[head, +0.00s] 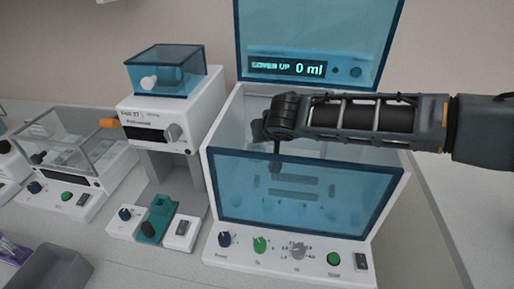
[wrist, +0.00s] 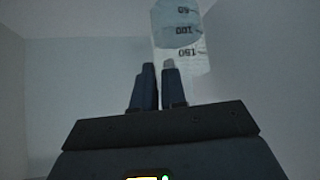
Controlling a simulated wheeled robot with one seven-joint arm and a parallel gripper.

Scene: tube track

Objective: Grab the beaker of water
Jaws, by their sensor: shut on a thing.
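The beaker (wrist: 180,38) shows at the top of the wrist view, a clear vessel with dark volume marks and a bluish tint that looks like water. My gripper's (wrist: 158,82) two dark fingers are close together and shut on the beaker at its near edge. In the head view my gripper (head: 276,165) reaches down into the open white machine (head: 215,155), behind its blue see-through front panel (head: 310,190). I cannot make out the beaker there; my arm and the tinted panel hide it.
The machine's blue lid (head: 310,35) stands raised, with a display (head: 288,68) reading "COVER UP 0 ml". Pale chamber walls (wrist: 60,90) surround my gripper. A smaller blue-covered device (head: 165,110) stands close on the left. A grey tray (head: 50,270) lies at the front left.

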